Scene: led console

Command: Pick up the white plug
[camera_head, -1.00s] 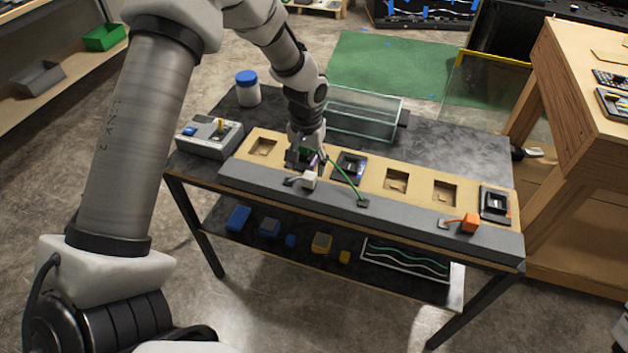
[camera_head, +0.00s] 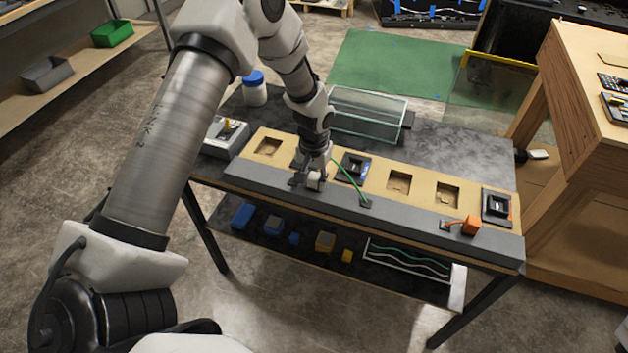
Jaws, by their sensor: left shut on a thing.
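The white plug (camera_head: 315,183) is at the front grey strip of the console, small and partly hidden by my gripper. My left gripper (camera_head: 308,184) points down over the strip and is shut on the white plug. I cannot tell whether the plug is clear of the strip. My right gripper does not show.
The console's tan panel (camera_head: 425,185) has several square recesses, some with dark modules. A green cable (camera_head: 347,180) runs beside my gripper to the strip. An orange plug (camera_head: 470,225) lies at right. A glass box (camera_head: 367,115) and blue-lidded jar (camera_head: 254,92) stand behind.

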